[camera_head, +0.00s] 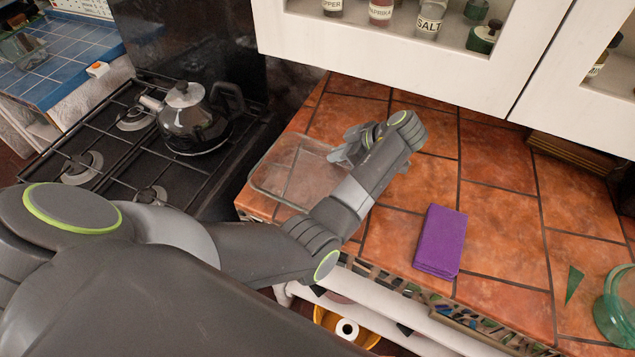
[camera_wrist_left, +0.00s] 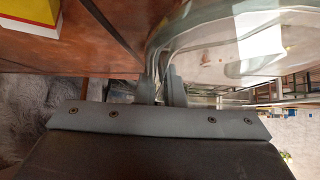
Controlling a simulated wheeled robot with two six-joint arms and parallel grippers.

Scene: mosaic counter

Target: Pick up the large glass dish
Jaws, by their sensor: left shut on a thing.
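The large glass dish (camera_head: 290,175) is a clear, rounded rectangular dish on the terracotta tile counter, beside the stove. My left gripper (camera_head: 345,152) reaches over the counter to the dish's right side. In the left wrist view the dish (camera_wrist_left: 225,45) fills the upper right, and the fingers of my left gripper (camera_wrist_left: 163,85) are shut on its rim. The gripper's fingertips are partly hidden by the wrist in the head view. I cannot tell whether the dish rests on the counter or is slightly raised. My right gripper is not in view.
A dark kettle (camera_head: 192,120) stands on the black stove (camera_head: 90,150) to the left. A purple cloth (camera_head: 440,241) lies on the counter (camera_head: 500,210) right of my arm. White cabinets (camera_head: 400,50) hang above the back. A green glass vessel (camera_head: 617,305) stands at the right edge.

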